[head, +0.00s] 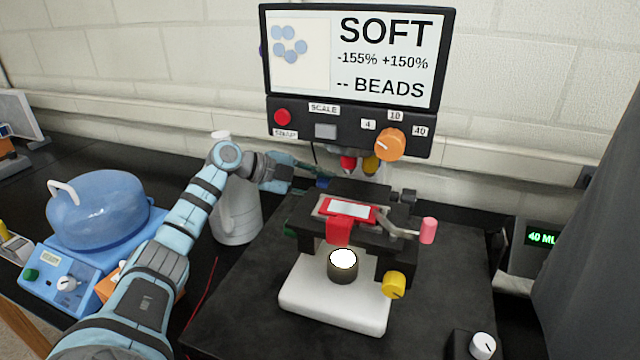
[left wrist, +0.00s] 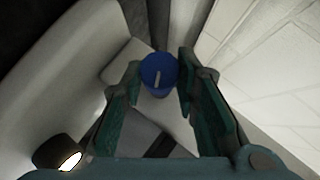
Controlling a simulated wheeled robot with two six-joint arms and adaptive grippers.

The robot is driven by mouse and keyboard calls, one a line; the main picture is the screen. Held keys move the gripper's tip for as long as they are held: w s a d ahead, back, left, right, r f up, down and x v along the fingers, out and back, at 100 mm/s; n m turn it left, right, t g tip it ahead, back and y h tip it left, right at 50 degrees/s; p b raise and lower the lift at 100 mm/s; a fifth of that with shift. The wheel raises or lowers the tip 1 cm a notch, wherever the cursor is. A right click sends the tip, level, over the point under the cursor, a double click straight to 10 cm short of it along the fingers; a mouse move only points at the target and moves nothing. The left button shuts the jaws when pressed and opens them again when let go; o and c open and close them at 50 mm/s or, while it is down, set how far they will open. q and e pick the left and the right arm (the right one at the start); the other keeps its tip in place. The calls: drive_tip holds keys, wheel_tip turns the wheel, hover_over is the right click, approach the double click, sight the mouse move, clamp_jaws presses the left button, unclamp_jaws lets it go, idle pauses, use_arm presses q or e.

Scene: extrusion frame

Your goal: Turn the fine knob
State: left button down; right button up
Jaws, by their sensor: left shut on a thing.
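The microscope (head: 335,300) has a white base, a black stage and a lit lamp. A blue knob (left wrist: 158,76) with a white pointer line sits at its far left side; in the head view only a bit of blue (head: 322,183) shows beside my gripper. My left gripper (head: 308,176) reaches in from the left behind the stage. In the left wrist view its green fingers (left wrist: 159,66) stand on either side of the blue knob, shut on it. A yellow knob (head: 394,285) is on the near right side. The screen (head: 385,60) reads SOFT, -155% +150%, -- BEADS.
A red slide holder (head: 348,210) lies on the stage, with a pink-handled lever (head: 428,230) to its right. A white bottle (head: 236,215) stands behind my left arm. A blue lidded machine (head: 98,210) is at left. A white dial (head: 482,345) is at front right.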

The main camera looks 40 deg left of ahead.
use_arm(q)
drive_tip(key=shift+f+m+t+b, duration=0.3)
drive_tip(key=shift+t+b, duration=0.3)
drive_tip(key=shift+b, duration=0.35)
drive_tip(key=m+t+b, duration=0.2)
drive_tip(key=b, duration=0.2)
drive_tip(key=shift+s+f+b, duration=0.1)
drive_tip(key=shift+f+b, duration=0.1)
drive_tip(key=shift+b, duration=0.1)
drive_tip(key=shift+r+m+t+h+b, duration=0.15)
drive_tip(key=shift+m+t+h+b, duration=0.15)
drive_tip(key=shift+m+t+b, duration=0.55)
drive_tip(key=shift+n, duration=0.35)
drive_tip(key=c, duration=1.2)
unclamp_jaws()
drive_tip(key=shift+s, duration=0.1)
drive_tip(key=shift+c, duration=0.2)
drive_tip(key=shift+r, duration=0.1)
